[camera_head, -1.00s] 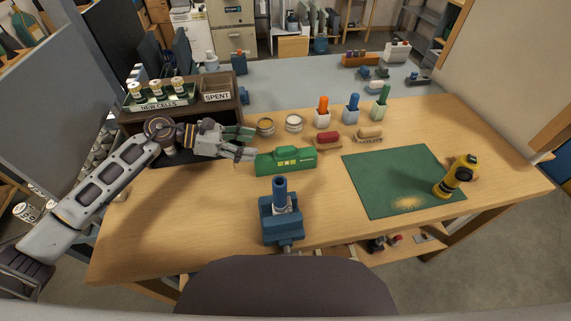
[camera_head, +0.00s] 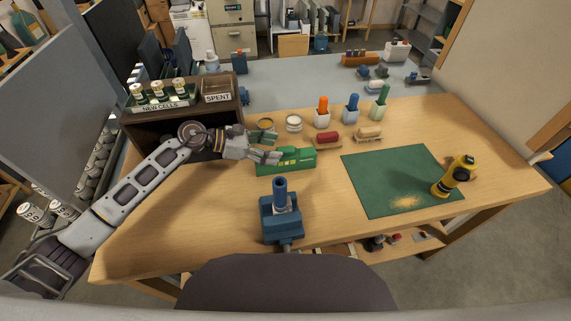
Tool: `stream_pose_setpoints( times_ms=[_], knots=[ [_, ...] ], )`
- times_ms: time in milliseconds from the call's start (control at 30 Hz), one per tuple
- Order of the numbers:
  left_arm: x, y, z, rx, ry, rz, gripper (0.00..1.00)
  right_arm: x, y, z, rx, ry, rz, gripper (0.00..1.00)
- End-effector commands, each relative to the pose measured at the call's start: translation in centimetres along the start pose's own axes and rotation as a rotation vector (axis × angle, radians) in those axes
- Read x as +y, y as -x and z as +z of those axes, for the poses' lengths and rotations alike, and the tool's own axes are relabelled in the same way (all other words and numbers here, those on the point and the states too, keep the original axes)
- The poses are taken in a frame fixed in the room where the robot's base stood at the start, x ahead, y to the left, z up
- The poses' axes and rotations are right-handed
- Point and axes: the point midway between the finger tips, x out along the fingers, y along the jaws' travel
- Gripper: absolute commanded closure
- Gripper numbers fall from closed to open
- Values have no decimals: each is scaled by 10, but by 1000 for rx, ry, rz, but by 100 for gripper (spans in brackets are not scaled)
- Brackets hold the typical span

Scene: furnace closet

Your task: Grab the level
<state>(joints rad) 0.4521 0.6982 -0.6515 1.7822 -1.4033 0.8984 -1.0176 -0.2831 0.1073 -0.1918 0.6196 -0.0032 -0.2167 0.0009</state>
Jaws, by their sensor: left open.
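The level (camera_head: 298,161) is a green block with small yellow windows and a raised top, lying on the wooden workbench left of its middle. My left gripper (camera_head: 271,146) reaches in from the left, its fingers open and spread. The fingers are at the level's left end and hide part of its top left. I cannot tell whether they touch it. My right gripper is not in view.
A blue vise (camera_head: 281,222) stands at the bench front. A green mat (camera_head: 385,177) with a yellow flashlight-like tool (camera_head: 452,178) lies to the right. Tins, colored-handled tools and a red block (camera_head: 327,138) stand behind. A dark battery case (camera_head: 150,118) is at the left.

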Motion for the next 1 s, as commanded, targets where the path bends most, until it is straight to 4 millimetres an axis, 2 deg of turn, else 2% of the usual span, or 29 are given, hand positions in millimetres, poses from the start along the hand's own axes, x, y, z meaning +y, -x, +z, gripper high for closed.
stream_pose_setpoints(
  times_ms=[267, 500, 833, 1000],
  knots=[
    [0, -3, 0, 0, 1, 0, 39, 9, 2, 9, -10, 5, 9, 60],
    [0, -21, 0, -2, 2, -1, 39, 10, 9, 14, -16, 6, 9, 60],
    [0, -48, -2, -1, 1, 0, 39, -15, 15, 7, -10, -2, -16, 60],
    [0, -52, -3, 0, 1, 0, 39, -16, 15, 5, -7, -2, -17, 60]
  ],
)
